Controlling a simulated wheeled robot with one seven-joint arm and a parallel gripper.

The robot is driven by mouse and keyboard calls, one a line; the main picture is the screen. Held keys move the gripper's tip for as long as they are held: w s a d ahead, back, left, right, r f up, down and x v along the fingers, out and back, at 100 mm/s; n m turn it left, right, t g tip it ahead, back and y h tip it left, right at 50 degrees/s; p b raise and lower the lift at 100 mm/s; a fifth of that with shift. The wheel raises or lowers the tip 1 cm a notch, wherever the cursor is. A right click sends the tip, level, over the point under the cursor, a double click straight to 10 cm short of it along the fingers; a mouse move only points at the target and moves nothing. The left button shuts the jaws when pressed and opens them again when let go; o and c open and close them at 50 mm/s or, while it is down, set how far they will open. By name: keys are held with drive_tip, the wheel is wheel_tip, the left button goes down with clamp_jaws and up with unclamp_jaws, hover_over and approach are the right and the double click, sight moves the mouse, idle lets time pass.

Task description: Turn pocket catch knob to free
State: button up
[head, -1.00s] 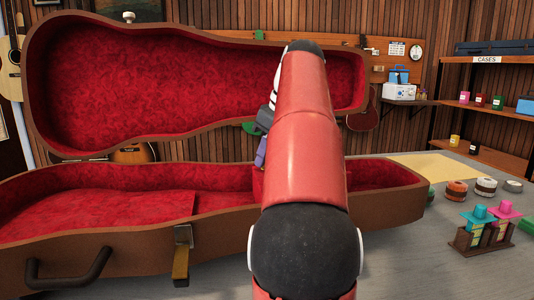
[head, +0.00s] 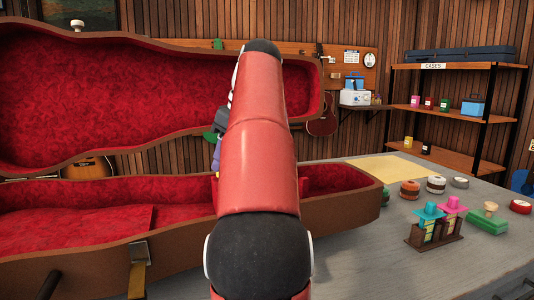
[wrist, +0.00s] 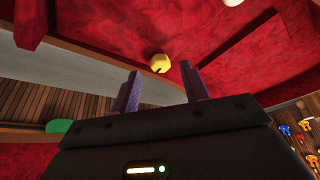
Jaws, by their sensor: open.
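The ukulele case (head: 330,210) stands open on the bench, its red-lined lid raised. In the wrist view, a small rounded yellow knob (wrist: 160,62) with a dark mark on its edge sits against the red lining (wrist: 110,45); I take it to be the pocket catch knob. My gripper (wrist: 160,70) is open, its two purple fingers apart. The knob shows just past the fingertips, between them in the picture; I see no contact. In the head view my arm hides the knob and most of the gripper; only a bit of purple finger (head: 216,155) shows.
The case's brass latch (head: 138,272) hangs at its front. To the right on the bench are a rack with cyan and pink pieces (head: 436,222), several small round tins and a yellow sheet (head: 385,168). Shelves (head: 445,110) stand behind.

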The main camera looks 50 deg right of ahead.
drive_tip(key=v, duration=0.3)
drive_tip(key=s, duration=0.3)
drive_tip(key=s+d, duration=0.1)
drive_tip(key=s, duration=0.2)
drive_tip(key=s+d, duration=0.1)
drive_tip(key=s, duration=0.3)
drive_tip(key=shift+d, duration=0.25)
drive_tip(key=shift+s+d, duration=0.2)
drive_tip(key=shift+s, duration=0.65)
drive_tip(key=shift+s, duration=0.15)
